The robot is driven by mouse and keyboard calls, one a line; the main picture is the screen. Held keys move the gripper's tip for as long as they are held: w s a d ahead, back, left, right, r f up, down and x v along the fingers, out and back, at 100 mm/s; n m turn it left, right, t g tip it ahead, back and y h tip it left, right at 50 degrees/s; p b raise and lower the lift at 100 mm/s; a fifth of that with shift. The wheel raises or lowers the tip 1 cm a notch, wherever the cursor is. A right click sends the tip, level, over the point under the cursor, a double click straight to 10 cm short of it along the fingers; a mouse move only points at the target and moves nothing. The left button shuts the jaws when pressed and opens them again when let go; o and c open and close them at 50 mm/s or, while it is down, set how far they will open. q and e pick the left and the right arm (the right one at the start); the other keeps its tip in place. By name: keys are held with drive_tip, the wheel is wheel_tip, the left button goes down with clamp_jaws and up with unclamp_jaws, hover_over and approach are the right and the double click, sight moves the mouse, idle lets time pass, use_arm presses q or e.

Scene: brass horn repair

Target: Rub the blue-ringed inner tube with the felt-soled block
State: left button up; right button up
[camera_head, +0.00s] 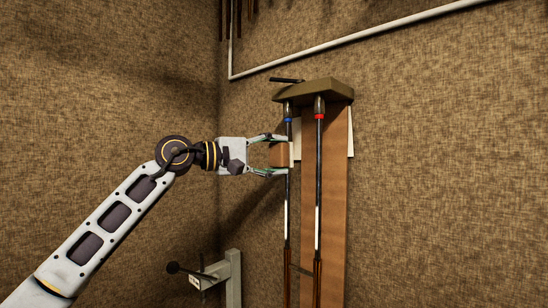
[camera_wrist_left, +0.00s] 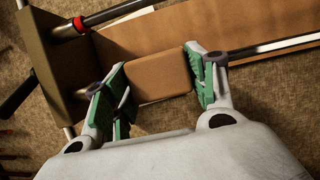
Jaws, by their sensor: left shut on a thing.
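The blue-ringed inner tube (camera_head: 288,210) hangs upright from an olive holder (camera_head: 315,91), its blue ring just below the holder. The red-ringed tube (camera_head: 319,180) hangs parallel on its right. My left gripper (camera_head: 277,155) comes in from the left and is shut on a brown block (camera_head: 280,154), at the upper part of the blue-ringed tube. In the left wrist view the block (camera_wrist_left: 162,70) sits between the green-padded fingers, and the tube (camera_wrist_left: 275,48) runs behind it. The felt sole is hidden; I cannot tell whether it touches. My right gripper is out of view.
A brown board (camera_head: 333,200) stands behind the tubes, with a pale sheet behind its top. A grey bracket with a dark-knobbed rod (camera_head: 232,275) is below my gripper. A white pipe (camera_head: 350,38) crosses the wall above. Left of the tubes is free room.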

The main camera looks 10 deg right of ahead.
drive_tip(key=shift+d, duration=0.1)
use_arm(q)
drive_tip(key=shift+r, duration=0.2)
drive_tip(key=shift+r+p, duration=0.55)
drive_tip(key=shift+r, duration=0.2)
drive_tip(key=shift+r+p, duration=0.3)
drive_tip(key=shift+r, duration=0.3)
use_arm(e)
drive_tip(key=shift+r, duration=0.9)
